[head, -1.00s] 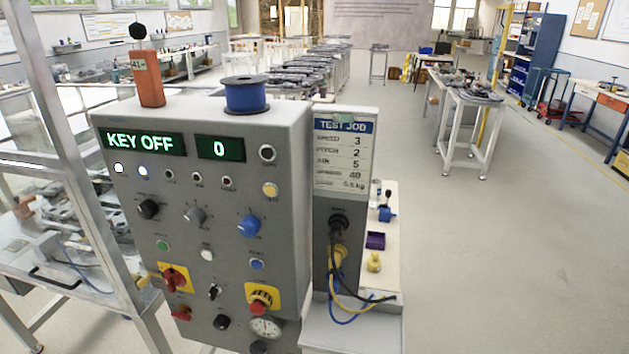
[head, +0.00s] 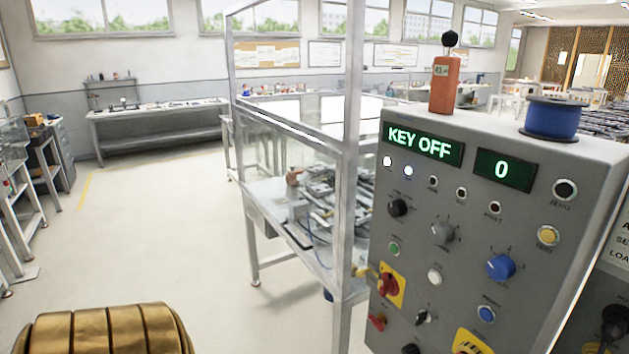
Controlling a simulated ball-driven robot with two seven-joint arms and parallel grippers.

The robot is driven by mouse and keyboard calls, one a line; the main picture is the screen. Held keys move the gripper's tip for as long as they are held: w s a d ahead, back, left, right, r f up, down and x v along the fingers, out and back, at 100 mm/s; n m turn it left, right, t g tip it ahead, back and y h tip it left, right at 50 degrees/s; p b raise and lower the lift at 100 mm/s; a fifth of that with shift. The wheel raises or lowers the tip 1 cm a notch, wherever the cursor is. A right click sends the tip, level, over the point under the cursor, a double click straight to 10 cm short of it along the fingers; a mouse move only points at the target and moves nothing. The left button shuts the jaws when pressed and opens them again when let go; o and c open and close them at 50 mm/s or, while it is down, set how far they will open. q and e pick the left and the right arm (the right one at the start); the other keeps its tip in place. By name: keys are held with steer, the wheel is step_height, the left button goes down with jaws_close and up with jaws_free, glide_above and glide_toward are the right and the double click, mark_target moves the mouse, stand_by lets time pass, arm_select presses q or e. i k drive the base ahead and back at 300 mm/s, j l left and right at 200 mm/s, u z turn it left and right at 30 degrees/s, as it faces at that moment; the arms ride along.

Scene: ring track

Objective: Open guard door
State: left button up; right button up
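The guard (head: 351,150) is a pale metal frame with clear panels, standing on a machine table just left of the control cabinet. I cannot tell which panel is the guard door, or whether it is open. Metal machine parts (head: 325,200) show behind the clear panels. The grey control cabinet (head: 455,275) fills the right side. Its green display (head: 423,145) reads KEY OFF, and a smaller display (head: 504,170) reads 0. A red rotary switch (head: 388,286) sits on a yellow plate near the cabinet's left edge. Neither gripper is in view.
An orange block (head: 445,85) with a black ball on top and a blue spool (head: 552,117) stand on the cabinet. A workbench (head: 155,118) stands along the back wall, and dark cabinets (head: 55,155) stand at the far left. The floor (head: 160,235) left of the guard is open.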

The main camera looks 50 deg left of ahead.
mark_target(332, 282)
steer(key=u, duration=2.05)
